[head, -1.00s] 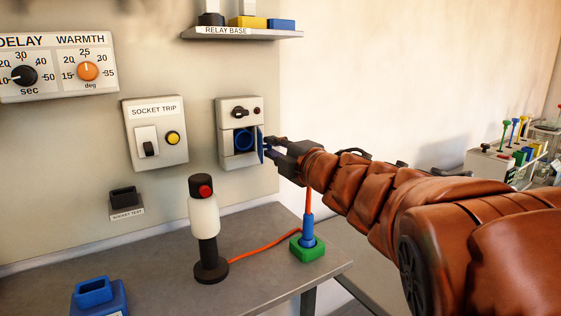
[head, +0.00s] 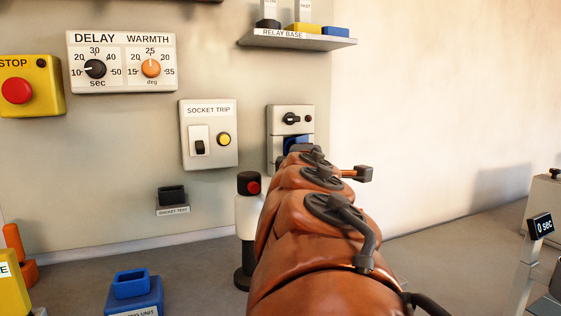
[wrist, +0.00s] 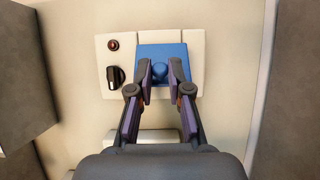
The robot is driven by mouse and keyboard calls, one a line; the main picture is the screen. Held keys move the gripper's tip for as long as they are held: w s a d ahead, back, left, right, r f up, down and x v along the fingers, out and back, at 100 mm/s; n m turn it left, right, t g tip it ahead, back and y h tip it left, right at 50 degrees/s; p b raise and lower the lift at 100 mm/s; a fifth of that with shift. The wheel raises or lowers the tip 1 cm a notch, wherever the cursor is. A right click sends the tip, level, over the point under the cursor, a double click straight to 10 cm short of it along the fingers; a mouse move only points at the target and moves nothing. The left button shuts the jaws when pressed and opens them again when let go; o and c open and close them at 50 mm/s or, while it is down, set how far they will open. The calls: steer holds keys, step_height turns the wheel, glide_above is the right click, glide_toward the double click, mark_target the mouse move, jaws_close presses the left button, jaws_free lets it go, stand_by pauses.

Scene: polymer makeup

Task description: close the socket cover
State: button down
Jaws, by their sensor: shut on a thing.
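The blue socket cover (wrist: 160,55) faces the camera in the wrist view, over the part of the pale panel (wrist: 118,50) beside the black rotary knob. A small round blue knob (wrist: 160,69) stands on it. My gripper (wrist: 160,78) has its two fingers on either side of this knob and is shut on it. The socket behind the cover is hidden. I cannot tell whether the cover lies fully flush. In the head view, a piece of the blue cover (head: 296,142) shows below the rotary knob (head: 291,118); my arm hides the rest and my gripper.
The SOCKET TRIP box (head: 209,130) is on the wall left of the panel. The RELAY BASE shelf (head: 300,40) is above it. A white post with a red button (head: 250,205) stands close to my arm's left. The wall at right is bare.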

steer(key=shift+a+m+h, duration=0.15)
steer(key=shift+m+h, duration=0.15)
steer(key=shift+h, duration=0.1)
steer(key=c, duration=1.1)
jaws_free()
